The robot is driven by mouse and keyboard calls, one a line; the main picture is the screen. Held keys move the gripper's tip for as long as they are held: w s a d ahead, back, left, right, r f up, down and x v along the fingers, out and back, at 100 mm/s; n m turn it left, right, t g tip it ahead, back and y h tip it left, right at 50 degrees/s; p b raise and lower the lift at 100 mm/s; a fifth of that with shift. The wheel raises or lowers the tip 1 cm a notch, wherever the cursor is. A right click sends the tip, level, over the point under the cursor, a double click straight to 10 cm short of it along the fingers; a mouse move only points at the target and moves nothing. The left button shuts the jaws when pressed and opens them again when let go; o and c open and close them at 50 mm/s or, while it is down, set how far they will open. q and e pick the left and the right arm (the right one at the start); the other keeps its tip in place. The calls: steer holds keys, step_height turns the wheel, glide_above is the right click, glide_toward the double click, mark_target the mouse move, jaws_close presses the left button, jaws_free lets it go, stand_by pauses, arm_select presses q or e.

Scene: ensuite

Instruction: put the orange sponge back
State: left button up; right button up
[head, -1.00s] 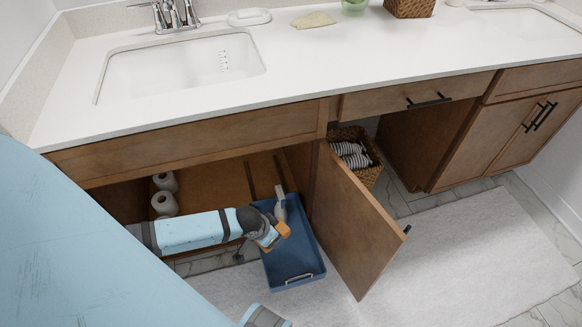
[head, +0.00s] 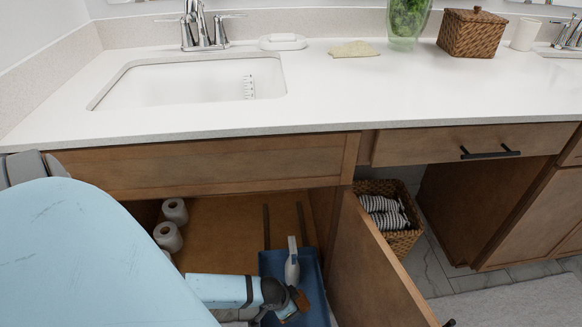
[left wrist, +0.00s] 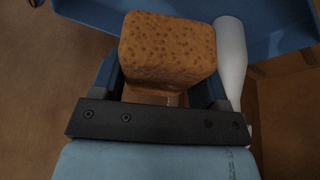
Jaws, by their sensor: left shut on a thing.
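The orange sponge (left wrist: 168,45) is held between the fingers of my left gripper (left wrist: 165,88) in the left wrist view. In the head view my left gripper (head: 285,301) is low in the open cabinet, over the blue pull-out tray (head: 314,268), and the sponge (head: 299,305) shows only in part at its tip. The tray's wall also shows behind the sponge in the left wrist view (left wrist: 100,12). A white bottle (head: 292,268) stands in the tray, close beside the sponge; it also shows in the left wrist view (left wrist: 232,60). My right gripper is not in view.
The open cabinet door (head: 375,262) stands right of the tray. Toilet rolls (head: 168,236) are at the cabinet's left. A wicker basket with striped towels (head: 390,215) stands beyond the door. The counter (head: 330,92) holds a sink, soap dish, yellow cloth and woven box.

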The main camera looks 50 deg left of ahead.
arm_select(q)
steer(key=b, duration=0.2)
glide_above(290, 325)
step_height(290, 325, down, 6)
step_height(290, 325, down, 2)
steer(key=shift+f+b, duration=0.15)
steer(key=shift+b, duration=0.65)
steer(key=shift+f, duration=0.45)
step_height(290, 325, down, 4)
steer(key=b, duration=0.2)
steer(key=shift+r+b, duration=0.15)
steer(key=shift+b, duration=0.15)
steer(key=shift+f, duration=0.2)
steer(key=shift+r, duration=0.1)
steer(key=o, duration=0.9)
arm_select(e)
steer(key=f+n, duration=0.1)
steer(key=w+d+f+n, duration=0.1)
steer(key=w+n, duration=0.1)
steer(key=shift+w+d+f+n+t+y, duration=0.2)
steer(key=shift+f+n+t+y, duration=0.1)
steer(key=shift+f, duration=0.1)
